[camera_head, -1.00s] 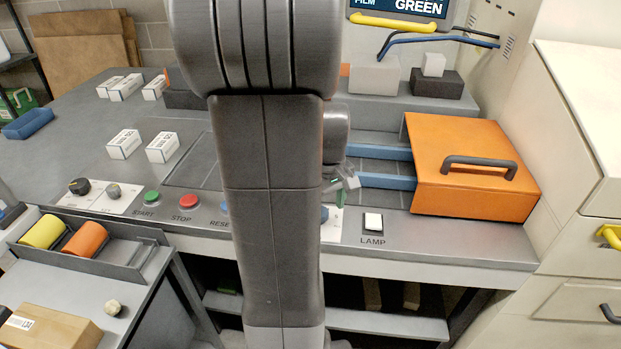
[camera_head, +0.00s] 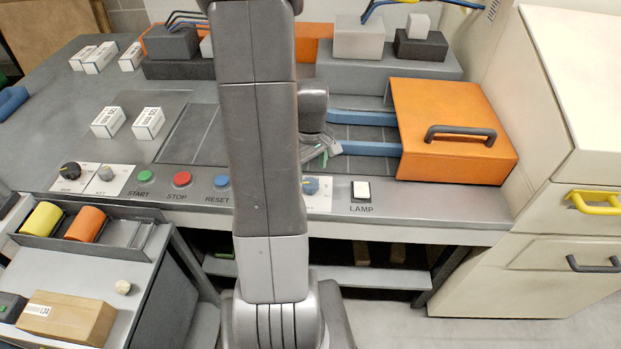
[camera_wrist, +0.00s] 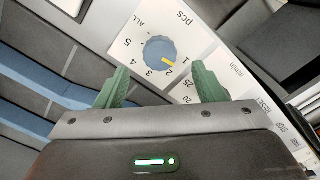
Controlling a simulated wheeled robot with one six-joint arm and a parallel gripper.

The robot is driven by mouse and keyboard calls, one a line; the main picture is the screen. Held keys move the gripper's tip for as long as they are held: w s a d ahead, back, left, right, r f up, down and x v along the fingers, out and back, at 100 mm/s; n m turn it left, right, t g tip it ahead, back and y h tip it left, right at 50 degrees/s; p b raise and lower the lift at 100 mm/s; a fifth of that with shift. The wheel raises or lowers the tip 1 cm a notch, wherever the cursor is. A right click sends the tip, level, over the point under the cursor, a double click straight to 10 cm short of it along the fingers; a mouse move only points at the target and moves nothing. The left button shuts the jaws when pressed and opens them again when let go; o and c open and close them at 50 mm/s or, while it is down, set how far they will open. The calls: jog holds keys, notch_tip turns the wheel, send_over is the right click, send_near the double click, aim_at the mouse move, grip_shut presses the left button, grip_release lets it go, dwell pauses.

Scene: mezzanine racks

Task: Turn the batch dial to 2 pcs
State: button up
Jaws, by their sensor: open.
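The batch dial (camera_wrist: 159,51) is a round blue knob with a yellow pointer on a white plate marked ALL, several numbers and "pcs". In the wrist view its pointer is by the 1 and 2 marks; I cannot tell exactly which it meets. In the head view the dial (camera_head: 311,186) sits on the bench's front panel, left of the lamp switch. My gripper (camera_wrist: 160,72) is open, its two green fingers apart. The dial appears ahead of the gap between them, with no visible contact. In the head view my gripper (camera_head: 322,150) is above and behind the dial, partly hidden by my arm.
The lamp switch (camera_head: 361,190) is right of the dial, and the blue reset button (camera_head: 221,182) is left. An orange box (camera_head: 455,130) with a dark handle stands right, on blue rails. Two other dials (camera_head: 70,170) are at the far left. White cartons (camera_head: 108,121) lie behind.

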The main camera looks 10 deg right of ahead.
aim_at(311, 182)
jog(key=shift+f, duration=2.65)
jog(key=c, duration=1)
jog(key=shift+m, duration=0.4)
jog(key=m+b, duration=0.1)
jog(key=m, duration=0.1)
jog(key=shift+f+m+b, duration=0.1)
jog(key=shift+m+b, duration=1.05)
jog(key=shift+m, duration=1.35)
